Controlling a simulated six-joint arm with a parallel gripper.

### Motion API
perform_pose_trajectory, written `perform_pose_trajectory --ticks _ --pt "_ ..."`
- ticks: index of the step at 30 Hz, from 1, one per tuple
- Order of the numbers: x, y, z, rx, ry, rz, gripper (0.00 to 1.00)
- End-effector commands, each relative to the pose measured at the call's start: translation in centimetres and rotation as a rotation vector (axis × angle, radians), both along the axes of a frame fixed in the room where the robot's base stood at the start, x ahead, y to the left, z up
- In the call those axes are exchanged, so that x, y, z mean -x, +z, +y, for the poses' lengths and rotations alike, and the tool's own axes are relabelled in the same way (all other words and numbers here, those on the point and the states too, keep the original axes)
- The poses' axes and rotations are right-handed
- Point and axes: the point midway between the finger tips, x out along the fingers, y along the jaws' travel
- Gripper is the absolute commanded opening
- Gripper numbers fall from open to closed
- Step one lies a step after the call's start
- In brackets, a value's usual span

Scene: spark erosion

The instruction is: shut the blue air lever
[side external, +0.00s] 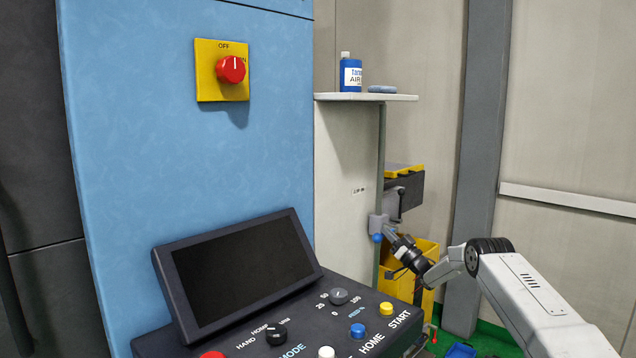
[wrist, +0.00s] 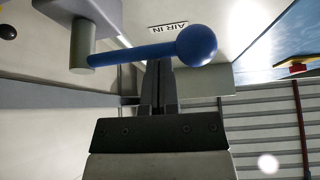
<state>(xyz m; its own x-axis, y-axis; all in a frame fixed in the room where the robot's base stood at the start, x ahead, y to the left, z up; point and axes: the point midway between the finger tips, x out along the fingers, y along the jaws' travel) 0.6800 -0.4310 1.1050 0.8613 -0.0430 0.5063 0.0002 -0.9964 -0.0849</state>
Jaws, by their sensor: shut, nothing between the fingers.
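The blue air lever (wrist: 135,53) shows in the wrist view as a bar with a round ball knob (wrist: 196,45) on its right end. Its left end joins a grey cylindrical stem (wrist: 82,44) on a grey valve body. An upside-down "AIR IN" label (wrist: 168,28) is on the panel behind it. My gripper (wrist: 158,68) is shut and empty, its fingertips right by the bar; I cannot tell whether they touch. In the side external view the blue knob (side external: 377,238) is small beneath the grey valve body (side external: 377,222), with my gripper (side external: 389,233) close at its right.
A shelf (side external: 345,97) with a blue bottle (side external: 350,74) is above the valve. A yellow bin (side external: 425,249) stands behind my gripper. The control console (side external: 265,338) with knobs and buttons is at the front, left of my arm.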

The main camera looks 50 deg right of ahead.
Motion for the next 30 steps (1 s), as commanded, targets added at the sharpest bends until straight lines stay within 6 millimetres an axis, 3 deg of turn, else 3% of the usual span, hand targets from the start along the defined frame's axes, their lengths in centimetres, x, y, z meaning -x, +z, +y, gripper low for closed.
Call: perform_pose_trajectory --ticks 13,30 --pt "0.8 4.0 0.0 0.001 -0.001 -0.002 0.00" --pt "8.0 -0.7 -0.1 -0.001 -0.002 0.001 0.00"
